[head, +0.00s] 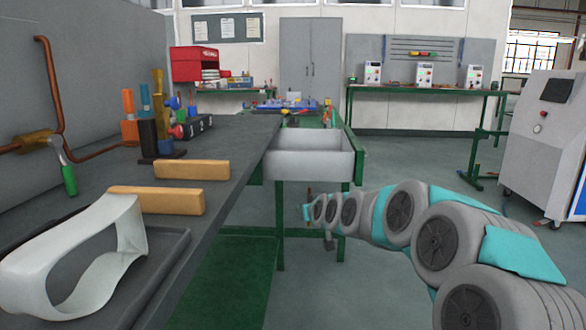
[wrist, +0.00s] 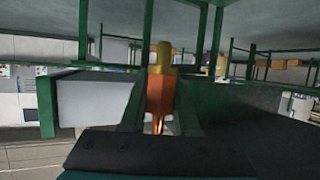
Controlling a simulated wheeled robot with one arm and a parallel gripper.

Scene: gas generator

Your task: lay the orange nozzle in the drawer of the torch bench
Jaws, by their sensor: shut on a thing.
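The orange nozzle (wrist: 160,88) with its yellow brass-like end stands between the jaws of my gripper (wrist: 159,104) in the wrist view. My gripper is shut on it. In the head view my gripper (head: 308,211) is small and sits below the open drawer (head: 312,165), near its front; the nozzle is not clear there. The drawer is a pale grey box pulled out from the end of the torch bench (head: 232,150). Its inside looks empty from here, though the near bottom is partly hidden by the front wall.
A green bench frame (head: 281,235) stands below the drawer. Open floor lies to the right.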

